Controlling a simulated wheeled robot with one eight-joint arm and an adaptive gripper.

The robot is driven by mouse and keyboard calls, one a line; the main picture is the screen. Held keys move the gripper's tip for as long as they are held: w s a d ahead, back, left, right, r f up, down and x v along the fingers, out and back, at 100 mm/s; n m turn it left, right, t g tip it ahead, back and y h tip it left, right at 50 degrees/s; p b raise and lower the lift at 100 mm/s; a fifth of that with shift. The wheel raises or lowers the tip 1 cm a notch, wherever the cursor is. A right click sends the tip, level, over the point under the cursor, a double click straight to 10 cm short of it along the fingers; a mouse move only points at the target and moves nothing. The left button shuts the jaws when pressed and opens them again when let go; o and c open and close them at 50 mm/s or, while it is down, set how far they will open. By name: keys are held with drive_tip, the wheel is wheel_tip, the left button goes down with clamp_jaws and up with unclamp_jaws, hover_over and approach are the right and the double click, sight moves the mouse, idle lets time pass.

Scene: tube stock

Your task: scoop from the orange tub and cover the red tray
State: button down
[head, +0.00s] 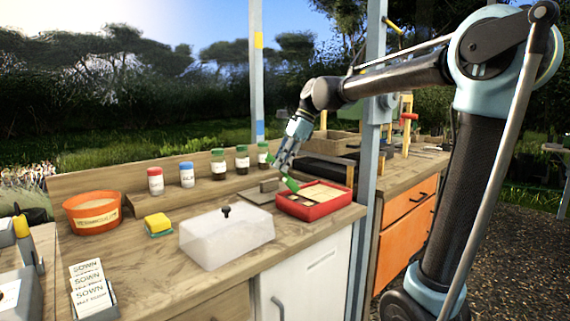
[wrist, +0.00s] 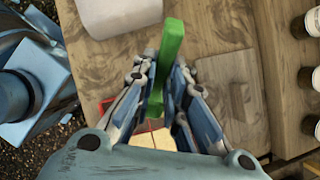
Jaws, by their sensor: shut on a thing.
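The orange tub (head: 88,222) stands at the left of the bench and holds pale material. The red tray (head: 322,212) sits at the bench's right end. Pale fill shows over much of it, with darker patches at its near left. My gripper (head: 287,166) is shut on a green scoop (head: 292,184), which is above the tray's left part. In the wrist view the green scoop (wrist: 164,68) stands up between the fingers. A bit of the red tray (wrist: 140,127) shows below it, partly hidden by the gripper. I cannot tell whether the scoop holds anything.
A clear cover (head: 227,240) with a dark knob stands left of the tray. A yellow-green sponge (head: 158,225), a red-capped jar (head: 156,181), a blue-capped jar (head: 187,175) and several green-capped jars (head: 218,165) stand on the bench. A post (head: 370,150) rises right of the tray.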

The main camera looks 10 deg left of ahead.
drive_tip(key=w+d, duration=0.5)
drive_tip(key=w, duration=0.1)
drive_tip(key=shift+w, duration=0.25)
idle(1.2)
drive_tip(key=shift+r+t+h, duration=1)
drive_tip(key=shift+r+h, duration=0.25)
drive_tip(key=shift+h, duration=0.65)
drive_tip(key=shift+r+t+h, duration=1)
drive_tip(key=shift+r+h, duration=0.25)
drive_tip(key=shift+h, duration=0.65)
